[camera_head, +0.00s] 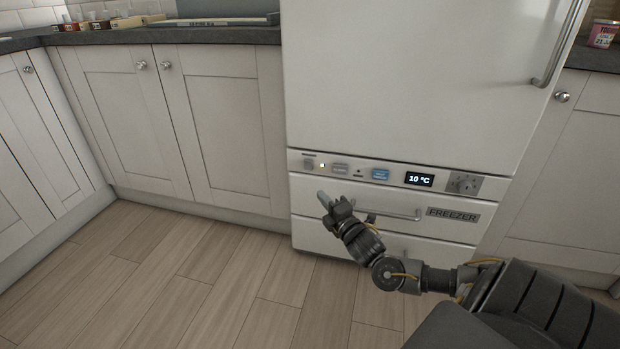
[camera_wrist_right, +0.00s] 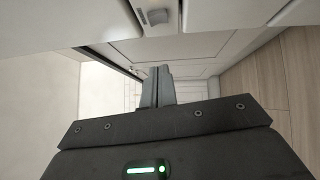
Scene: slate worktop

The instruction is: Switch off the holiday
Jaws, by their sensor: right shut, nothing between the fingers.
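The fridge-freezer's control strip (camera_head: 400,181) has a small grey switch (camera_head: 308,164) at its left end, with a lit indicator (camera_head: 322,165) beside it. Further right are a grey button (camera_head: 340,169), a dark indicator (camera_head: 359,172), a blue button (camera_head: 380,175), a display reading 10 °C (camera_head: 419,179) and a dial (camera_head: 464,184). The small lettering is unreadable. My right gripper (camera_head: 321,195) is shut and empty, below the strip's left part and in front of the freezer drawer. In the wrist view its closed fingers (camera_wrist_right: 158,73) point towards a grey control (camera_wrist_right: 157,17), apart from it.
The freezer drawer handle (camera_head: 375,211) runs close to the right of my gripper. The large door (camera_head: 420,80) above is closed, with a vertical handle (camera_head: 557,45). Closed cabinets (camera_head: 225,130) stand on the left; the wooden floor (camera_head: 190,275) is clear.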

